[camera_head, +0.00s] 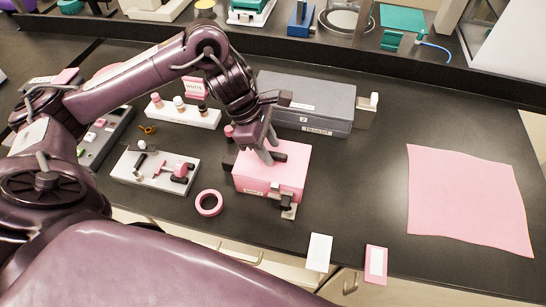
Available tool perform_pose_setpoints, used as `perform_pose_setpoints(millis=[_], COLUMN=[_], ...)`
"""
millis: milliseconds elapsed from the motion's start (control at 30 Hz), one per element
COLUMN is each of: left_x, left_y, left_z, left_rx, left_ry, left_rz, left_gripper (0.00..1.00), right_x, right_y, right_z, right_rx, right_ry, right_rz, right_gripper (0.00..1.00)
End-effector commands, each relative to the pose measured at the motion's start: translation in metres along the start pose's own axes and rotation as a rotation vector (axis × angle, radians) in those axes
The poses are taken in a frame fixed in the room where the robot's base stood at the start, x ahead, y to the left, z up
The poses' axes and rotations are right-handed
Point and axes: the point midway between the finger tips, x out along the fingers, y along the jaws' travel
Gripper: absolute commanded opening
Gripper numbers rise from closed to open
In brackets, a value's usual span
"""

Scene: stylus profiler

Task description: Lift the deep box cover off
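A pink box-shaped cover (272,183) sits on the dark bench near the middle of the view, with a small label and metal parts at its front edge. My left gripper (266,154) reaches down from above onto the top of the pink cover. Its fingers overlap dark pieces on the cover's top, so I cannot tell whether they are closed on anything or touching. The back part of the cover's top is hidden behind the gripper. My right gripper is not in view.
A grey case (310,104) stands close behind the cover. A white fixture plate (155,170) and a pink tape ring (209,203) lie to its left. A white rack (184,112) of bottles stands behind left. A pink cloth (465,200) lies right; bench between is clear.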

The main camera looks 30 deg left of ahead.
Motion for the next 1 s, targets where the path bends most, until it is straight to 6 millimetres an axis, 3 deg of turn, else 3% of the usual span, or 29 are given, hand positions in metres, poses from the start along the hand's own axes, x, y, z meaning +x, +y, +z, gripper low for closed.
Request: perform_pose_setpoints(millis=[100,367,667,1000], left_x=[0.0102,0.0117,0.0116,0.0107], left_y=[-0.0007,0.0,-0.0001,0.0001], left_z=[0.0,-0.0001,-0.0002,0.0002], left_rx=[-0.001,0.0,0.0,0.0], left_ry=[-0.001,0.0,0.0,0.0], left_rz=[-0.002,0.001,0.0,0.001], left_gripper=[0.4,0.4,0.02,0.0], right_x=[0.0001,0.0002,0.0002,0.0], right_y=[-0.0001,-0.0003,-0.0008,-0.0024], right_z=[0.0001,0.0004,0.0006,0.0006], right_rx=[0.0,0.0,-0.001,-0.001], right_ry=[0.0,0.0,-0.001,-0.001], right_rz=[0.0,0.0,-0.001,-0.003], right_gripper=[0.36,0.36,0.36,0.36])
